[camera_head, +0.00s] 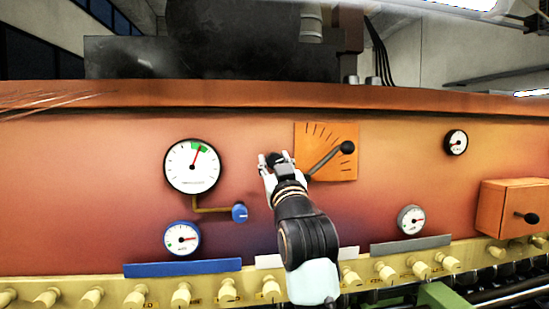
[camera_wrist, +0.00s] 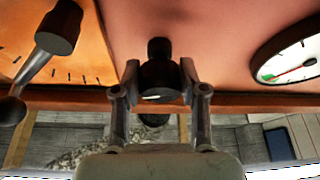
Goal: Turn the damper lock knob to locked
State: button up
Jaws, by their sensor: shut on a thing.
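The damper lock knob, a small black knob (camera_wrist: 160,77) with a short white mark on its face, stands out from the orange-brown panel in the wrist view. My gripper (camera_wrist: 158,84) is shut on it, one finger on each side. In the head view my gripper (camera_head: 275,162) meets the panel just left of the orange damper plate (camera_head: 333,139), and it hides most of the knob there. The damper lever (camera_head: 328,162) with a black ball end lies slanted across the plate's scale; its ball end also shows in the wrist view (camera_wrist: 60,27). No knob label is readable.
A large white gauge (camera_head: 192,166) and a blue knob (camera_head: 239,212) on a brass pipe are to the left. Smaller gauges and an orange box (camera_head: 509,208) are to the right. A cream rail (camera_head: 210,291) with several pegs runs below. The lever pivot is close to my gripper.

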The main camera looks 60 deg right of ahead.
jog(key=n+t+y, duration=0.1)
jog(key=n, duration=0.1)
jog(key=n+y+p, duration=0.1)
jog(key=n, duration=0.2)
jog(key=shift+s+r+t, duration=0.1)
jog(key=shift+t, duration=0.3)
jog(key=n+t+y, duration=0.1)
jog(key=n+y, duration=0.1)
jog(key=n, duration=0.3)
jog(key=shift+d+p, duration=0.1)
jog(key=shift+p, duration=0.3)
jog(key=n+y, duration=0.1)
jog(key=n, duration=0.2)
jog(key=n+y+p, duration=0.1)
jog(key=n, duration=0.2)
jog(key=shift+r+y, duration=0.15)
jog(key=shift+y, duration=0.25)
jog(key=shift+n+g+y+p, duration=0.3)
jog(key=shift+n, duration=0.6)
jog(key=o, duration=1.2)
jog(key=shift+c, duration=0.2)
